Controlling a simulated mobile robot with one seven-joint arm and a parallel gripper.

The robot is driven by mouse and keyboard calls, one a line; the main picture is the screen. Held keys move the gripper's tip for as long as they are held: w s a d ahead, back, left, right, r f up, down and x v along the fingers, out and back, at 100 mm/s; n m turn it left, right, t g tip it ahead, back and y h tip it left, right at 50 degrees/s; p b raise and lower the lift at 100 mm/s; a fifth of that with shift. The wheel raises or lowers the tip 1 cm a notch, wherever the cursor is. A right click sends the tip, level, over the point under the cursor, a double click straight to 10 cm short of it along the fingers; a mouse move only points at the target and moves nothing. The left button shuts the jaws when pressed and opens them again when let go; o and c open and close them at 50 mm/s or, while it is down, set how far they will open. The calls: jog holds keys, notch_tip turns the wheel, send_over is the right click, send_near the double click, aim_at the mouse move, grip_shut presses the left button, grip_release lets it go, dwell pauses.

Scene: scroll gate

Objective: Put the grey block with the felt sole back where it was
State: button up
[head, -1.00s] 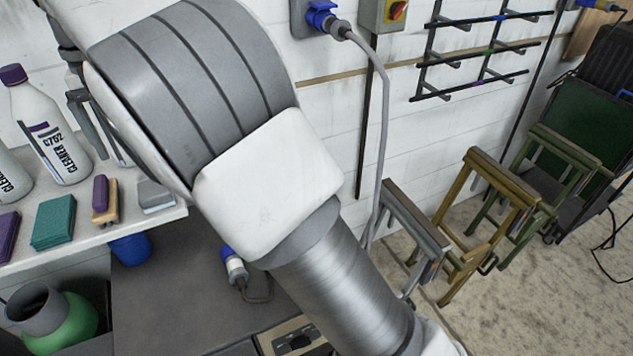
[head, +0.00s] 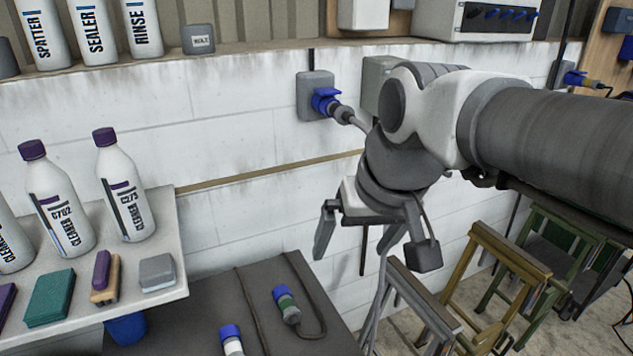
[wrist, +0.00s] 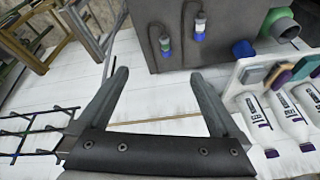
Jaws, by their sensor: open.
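A grey block (head: 157,272) rests at the right front corner of the white shelf (head: 168,215). It also shows in the wrist view (wrist: 252,75). I cannot make out for sure whether a felt sole is under it. My gripper (head: 357,243) hangs in front of the wall, to the right of the shelf and apart from the block. Its jaws are open and empty. The wrist view shows both fingers (wrist: 160,76) spread, with only background between them.
Beside the block stand a purple-and-tan brush (head: 105,277), a teal pad (head: 50,298) and several cleaner bottles (head: 122,188). A blue plug (head: 326,101) and folding trestles (head: 490,280) are near my arm.

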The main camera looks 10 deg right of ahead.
jog(key=s+d+f+t+h, duration=0.1)
jog(key=s+d+f, duration=0.2)
jog(key=s, duration=0.3)
jog(key=shift+d+f, duration=0.4)
jog(key=shift+f, duration=0.5)
